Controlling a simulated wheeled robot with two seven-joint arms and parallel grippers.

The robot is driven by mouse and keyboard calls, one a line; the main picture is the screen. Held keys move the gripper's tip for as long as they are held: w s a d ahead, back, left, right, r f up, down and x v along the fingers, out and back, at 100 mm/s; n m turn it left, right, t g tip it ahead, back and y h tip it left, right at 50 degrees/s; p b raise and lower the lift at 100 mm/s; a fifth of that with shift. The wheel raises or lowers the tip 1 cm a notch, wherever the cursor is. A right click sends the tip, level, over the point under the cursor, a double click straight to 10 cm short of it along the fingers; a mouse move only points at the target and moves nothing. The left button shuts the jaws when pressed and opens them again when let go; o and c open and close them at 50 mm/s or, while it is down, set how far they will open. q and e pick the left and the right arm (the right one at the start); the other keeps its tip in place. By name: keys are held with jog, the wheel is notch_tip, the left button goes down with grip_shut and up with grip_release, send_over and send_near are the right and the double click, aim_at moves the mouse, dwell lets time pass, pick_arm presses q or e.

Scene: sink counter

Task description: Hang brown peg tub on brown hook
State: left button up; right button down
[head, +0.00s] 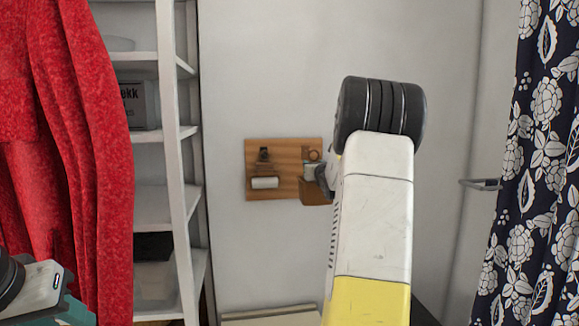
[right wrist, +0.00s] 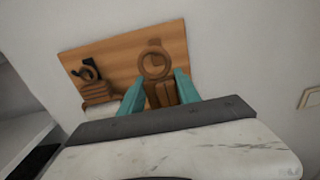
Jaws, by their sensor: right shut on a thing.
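A wooden board (head: 284,190) is fixed to the wall; it also shows in the right wrist view (right wrist: 120,58). The brown peg tub (head: 313,192) is at its lower right corner. My right gripper (right wrist: 160,80) is shut on the tub, its teal fingers on either side of the brown body (right wrist: 162,95). A round brown ring-like part (right wrist: 155,62) shows just above the fingers, against the board. I cannot tell if it is the hook or part of the tub, nor whether they touch. In the head view my right arm partly hides this gripper. My left gripper (head: 75,312) is partly in view, lower left.
On the board's left half are a dark hook-like piece (head: 263,154), a ridged brown piece (right wrist: 97,92) and a white piece (head: 265,183). A white shelf unit (head: 172,150) and red garment (head: 70,130) stand left. A patterned curtain (head: 540,180) and wall bar (head: 482,184) are right.

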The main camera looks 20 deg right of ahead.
jog(key=shift+x, duration=2.8)
jog(key=shift+w, duration=0.15)
jog(key=shift+w, duration=0.45)
jog(key=shift+w+d, duration=0.15)
jog(key=shift+w, duration=0.2)
jog(key=shift+w+d, duration=0.1)
jog(key=shift+w, duration=0.25)
